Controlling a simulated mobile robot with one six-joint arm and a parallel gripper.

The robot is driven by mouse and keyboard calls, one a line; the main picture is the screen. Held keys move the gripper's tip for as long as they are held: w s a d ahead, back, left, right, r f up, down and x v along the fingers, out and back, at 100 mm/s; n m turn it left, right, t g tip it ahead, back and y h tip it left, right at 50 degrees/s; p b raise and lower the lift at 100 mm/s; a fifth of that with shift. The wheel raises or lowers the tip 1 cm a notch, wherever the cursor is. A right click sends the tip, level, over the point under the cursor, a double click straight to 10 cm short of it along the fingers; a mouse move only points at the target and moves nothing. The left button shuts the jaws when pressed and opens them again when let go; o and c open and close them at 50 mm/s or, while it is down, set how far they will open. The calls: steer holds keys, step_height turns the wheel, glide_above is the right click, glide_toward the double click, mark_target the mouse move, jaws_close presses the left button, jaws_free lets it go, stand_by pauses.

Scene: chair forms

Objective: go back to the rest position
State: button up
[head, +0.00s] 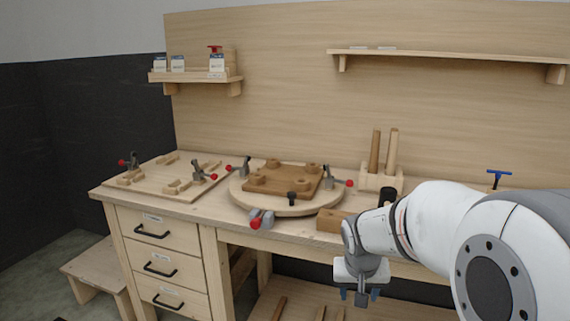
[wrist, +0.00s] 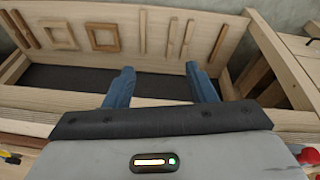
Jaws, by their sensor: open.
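My gripper (head: 361,297) hangs in front of the workbench at the lower right of the head view, below the bench top's front edge. Its blue fingers point down. In the wrist view my gripper (wrist: 160,85) shows its two blue fingers spread apart with nothing between them. Past the fingers lies an open wooden tray or shelf (wrist: 180,28) with wooden strips and square frames on its light panel. The fingers look apart from it.
The bench top holds a round board (head: 240,197) with a brown wooden form (head: 283,178) and red-tipped clamps. A jig board (head: 145,187) lies at left. A wooden block (head: 332,220) sits near the front edge. Drawers (head: 160,265) stand below left. Wall shelves (head: 450,59) hang above.

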steer(key=s+r+n+p, duration=0.1)
steer(key=s+r+p, duration=0.3)
steer(key=s, duration=0.5)
steer(key=s+a+r+y+p, duration=0.1)
steer(key=s+r+p, duration=0.3)
steer(key=s+r, duration=0.5)
steer(key=shift+s+a+r+n+p, duration=0.25)
steer(key=shift+s+a+n+p, duration=0.05)
steer(key=shift+s+n+p, duration=0.1)
